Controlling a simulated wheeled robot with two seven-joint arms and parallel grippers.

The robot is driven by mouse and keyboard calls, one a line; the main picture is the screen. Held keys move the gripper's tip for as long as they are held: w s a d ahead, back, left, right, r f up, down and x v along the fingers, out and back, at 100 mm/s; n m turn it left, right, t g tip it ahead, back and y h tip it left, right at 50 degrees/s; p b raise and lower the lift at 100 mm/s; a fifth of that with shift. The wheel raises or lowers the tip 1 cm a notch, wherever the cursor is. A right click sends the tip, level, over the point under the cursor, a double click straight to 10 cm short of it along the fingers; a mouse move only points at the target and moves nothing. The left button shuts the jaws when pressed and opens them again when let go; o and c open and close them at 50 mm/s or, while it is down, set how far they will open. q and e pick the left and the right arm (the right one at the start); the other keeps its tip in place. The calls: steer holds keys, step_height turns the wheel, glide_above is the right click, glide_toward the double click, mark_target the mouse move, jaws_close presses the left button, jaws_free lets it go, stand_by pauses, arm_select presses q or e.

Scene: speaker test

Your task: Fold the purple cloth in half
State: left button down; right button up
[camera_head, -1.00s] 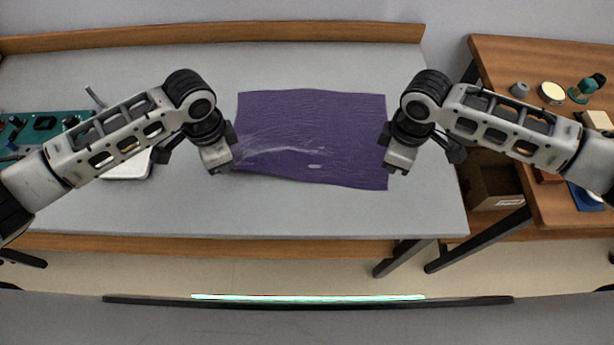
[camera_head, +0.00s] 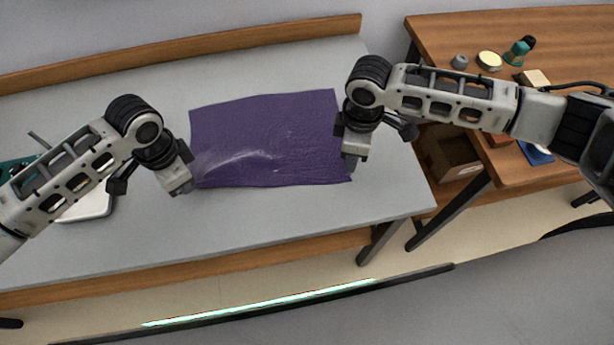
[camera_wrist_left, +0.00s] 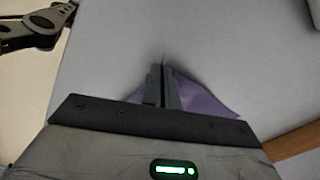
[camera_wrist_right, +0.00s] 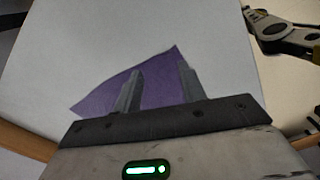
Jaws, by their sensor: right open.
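The purple cloth (camera_head: 265,135) lies spread on the grey table, with pale creases running from its near left corner. My left gripper (camera_head: 182,190) is at that corner; in the left wrist view its fingers (camera_wrist_left: 163,88) are together, with purple cloth (camera_wrist_left: 208,100) showing right beside them. It appears pinched, though the contact is partly hidden. My right gripper (camera_head: 353,164) is at the cloth's right edge, near the near right corner. In the right wrist view its fingers (camera_wrist_right: 158,85) are apart, with cloth (camera_wrist_right: 155,82) visible between and beside them.
The grey tabletop (camera_head: 250,225) is clear in front of the cloth. A wooden side table (camera_head: 440,40) at right holds small items, including a teal object (camera_head: 516,53). An open cardboard box (camera_head: 450,155) sits below. A white object (camera_head: 88,205) lies at left, partly behind my left arm.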

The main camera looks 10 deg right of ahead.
mark_target(344, 176)
steer(key=a+r+g+h, duration=0.2)
steer(key=a+r+h, duration=0.2)
steer(key=a+r, duration=0.15)
steer(key=shift+m, duration=0.3)
steer(key=shift+w+a+x, duration=0.1)
steer(key=shift+w+x, duration=0.05)
steer(key=shift+x, duration=1.55)
steer(key=shift+w+a+x, duration=0.1)
steer(key=shift+w+x, duration=0.1)
steer(key=shift+x, duration=1.5)
steer(key=shift+w+a+x, duration=0.1)
steer(key=shift+w+x, duration=0.05)
steer(key=shift+x, duration=1.55)
steer(key=shift+f, duration=0.25)
steer(key=shift+c, duration=0.3)
jaws_close()
steer(key=shift+r, duration=2.55)
